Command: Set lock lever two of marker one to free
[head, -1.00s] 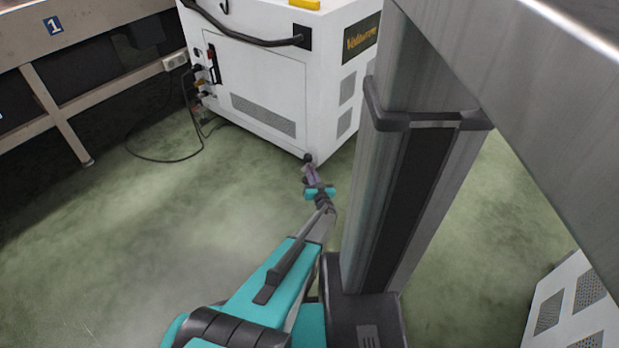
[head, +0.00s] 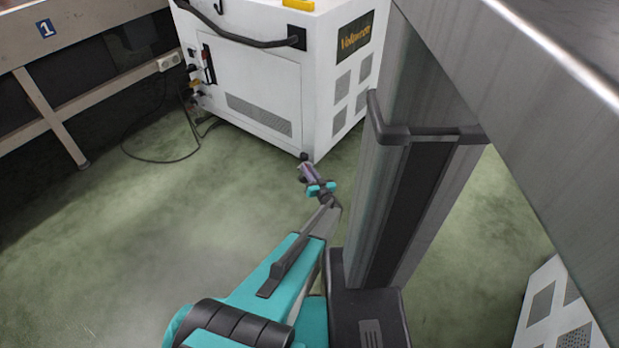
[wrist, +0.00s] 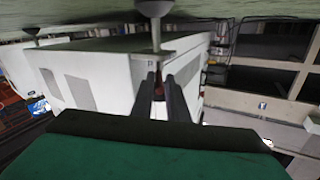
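A white wheeled cabinet (head: 262,95) with a dark label and vent panels stands at the top middle of the head view; I take it to be marker one. I cannot make out a lock lever on either caster. My gripper (wrist: 162,95) has its two dark fingers apart, with a small reddish spot visible between them. In the head view my gripper (head: 307,167) is low, in front of the cabinet's near bottom corner.
A metal frame with a blue "1" sign (head: 45,28) stands at the left. A black cable (head: 160,160) lies on the floor beside the cabinet. Another white vented cabinet (head: 555,310) is at bottom right. Green floor is open at the left and middle.

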